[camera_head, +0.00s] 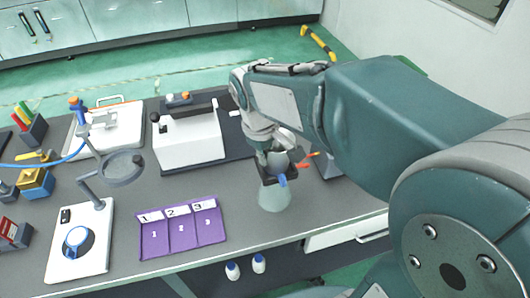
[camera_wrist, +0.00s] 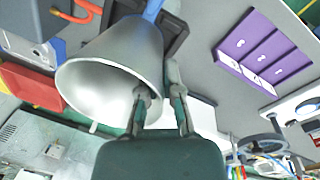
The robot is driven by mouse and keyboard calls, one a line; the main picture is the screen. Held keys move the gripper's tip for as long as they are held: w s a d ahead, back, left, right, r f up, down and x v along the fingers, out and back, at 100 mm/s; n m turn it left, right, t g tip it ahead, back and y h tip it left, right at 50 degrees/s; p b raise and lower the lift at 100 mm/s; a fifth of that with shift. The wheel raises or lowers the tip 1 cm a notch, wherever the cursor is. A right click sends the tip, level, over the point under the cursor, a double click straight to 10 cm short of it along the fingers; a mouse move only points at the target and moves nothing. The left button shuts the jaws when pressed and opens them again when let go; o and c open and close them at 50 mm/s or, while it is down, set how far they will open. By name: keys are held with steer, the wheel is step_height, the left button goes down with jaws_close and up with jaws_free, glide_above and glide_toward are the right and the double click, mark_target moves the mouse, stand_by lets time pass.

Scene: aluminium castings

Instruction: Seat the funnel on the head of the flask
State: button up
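The funnel (camera_wrist: 108,62) is a grey metal cone. In the wrist view its wide mouth faces down-left toward the camera. My gripper (camera_wrist: 160,100) is shut on its wall, with one finger inside the mouth and the other outside. In the head view the funnel (camera_head: 279,160) is just above the pale green conical flask (camera_head: 275,197), near the bench's front edge. A dark square piece with a blue part (camera_head: 282,181) sits around the flask's upper end. It hides the flask's head and the funnel's lower end, so I cannot tell whether they touch.
A purple mat (camera_head: 180,236) with numbered fields lies left of the flask. A white instrument (camera_head: 190,138) stands behind it. A magnifier stand (camera_head: 80,245) is further left. A red tray (camera_wrist: 30,86) shows in the wrist view. Two small bottles (camera_head: 246,266) stand below the bench edge.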

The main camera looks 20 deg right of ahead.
steer(key=o, duration=0.3)
steer(key=r, duration=0.4)
steer(key=a+r, duration=0.1)
steer(key=r, duration=0.7)
steer(key=shift+s+a, duration=0.2)
steer(key=shift+s, duration=0.1)
steer(key=shift+f, duration=0.1)
